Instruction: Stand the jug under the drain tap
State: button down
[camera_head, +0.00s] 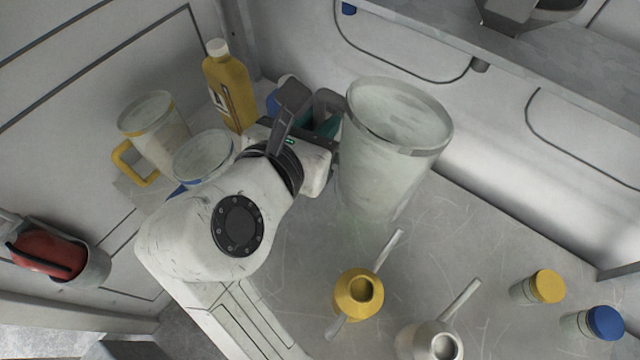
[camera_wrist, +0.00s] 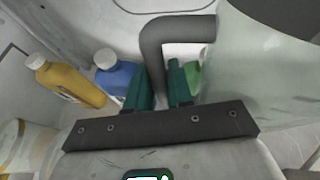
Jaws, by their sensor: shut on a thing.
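The jug (camera_head: 395,150) is a large translucent pale vessel with a grey rim and a dark grey handle. It is upright, or nearly so, right of my gripper (camera_head: 325,125) in the head view. In the wrist view, the green fingers of my gripper (camera_wrist: 160,88) are shut on the jug's handle (camera_wrist: 152,50), and the jug's pale wall (camera_wrist: 265,70) fills the right side. I cannot tell whether its base touches the bench. I cannot make out the drain tap for certain in either view.
Left of my arm stand a yellow-handled jug (camera_head: 158,130), a blue-marked vessel (camera_head: 204,155) and a yellow bottle (camera_head: 230,88). A yellow can (camera_head: 358,295), a pale can (camera_head: 428,342) and yellow-lidded (camera_head: 540,286) and blue-lidded jars (camera_head: 595,323) stand in front and right. A shelf (camera_head: 420,22) overhangs behind.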

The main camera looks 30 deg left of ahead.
notch_tip(320, 180, down, 17)
dwell(0.5)
jog(key=c, duration=1)
grip_release()
jog(key=shift+f, duration=0.1)
jog(key=shift+c, duration=0.2)
jog(key=shift+s, duration=0.1)
